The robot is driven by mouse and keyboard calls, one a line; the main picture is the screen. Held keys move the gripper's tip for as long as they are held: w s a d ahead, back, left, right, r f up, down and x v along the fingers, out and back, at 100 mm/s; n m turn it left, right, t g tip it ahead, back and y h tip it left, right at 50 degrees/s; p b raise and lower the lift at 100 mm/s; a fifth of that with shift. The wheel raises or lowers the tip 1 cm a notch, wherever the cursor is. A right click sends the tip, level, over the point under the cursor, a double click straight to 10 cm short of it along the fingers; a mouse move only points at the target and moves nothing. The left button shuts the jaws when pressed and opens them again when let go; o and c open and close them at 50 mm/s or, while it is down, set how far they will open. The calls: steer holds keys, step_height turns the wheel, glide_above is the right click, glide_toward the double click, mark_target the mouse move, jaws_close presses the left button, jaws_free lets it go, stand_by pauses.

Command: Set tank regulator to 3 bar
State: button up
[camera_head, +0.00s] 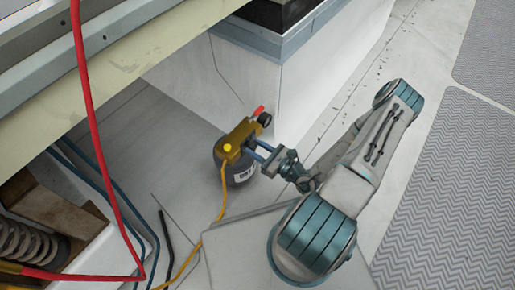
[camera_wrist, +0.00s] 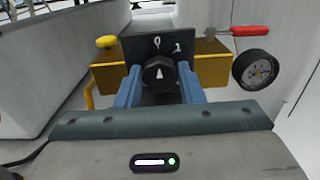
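The tank (camera_head: 240,170) is a dark rounded cylinder with a white label, standing on the floor in the head view. A brass regulator block (camera_head: 240,138) sits on its top; it also shows in the wrist view (camera_wrist: 211,70). The regulator's black knob (camera_wrist: 159,75) has a white pointer aimed about straight up. The black plate (camera_wrist: 135,48) behind it shows the marks 0 and 1; other marks are not visible. My gripper (camera_wrist: 160,80) is open, with its blue fingers on either side of the knob and narrow gaps showing. It reaches the regulator from the right in the head view (camera_head: 257,150).
A red lever (camera_wrist: 248,31) and a black round gauge or wheel (camera_wrist: 256,70) stick out at the block's right. A yellow hose (camera_head: 221,200) runs down from the regulator. A red hose (camera_head: 90,120) hangs at the left. A white housing wall (camera_head: 245,75) stands close behind.

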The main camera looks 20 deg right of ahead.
steer(key=shift+r+m+p, duration=0.1)
steer(key=shift+m+p, duration=1.2)
steer(key=shift+m, duration=0.1)
steer(key=m+p, duration=0.1)
steer(key=m, duration=0.1)
steer(key=shift+m+p, duration=0.35)
steer(key=shift+m, duration=0.05)
steer(key=m+p, duration=0.1)
steer(key=m, duration=0.2)
steer(key=shift+m+p, duration=0.3)
steer(key=m+p, duration=0.1)
steer(key=m, duration=0.2)
steer(key=shift+m, duration=0.3)
steer(key=m, duration=0.3)
steer(key=shift+m, duration=0.3)
steer(key=m, duration=0.3)
steer(key=shift+m+p, duration=0.3)
steer(key=shift+p, duration=0.1)
steer(key=m, duration=0.6)
steer(key=shift+s+m, duration=0.1)
steer(key=shift+m, duration=0.3)
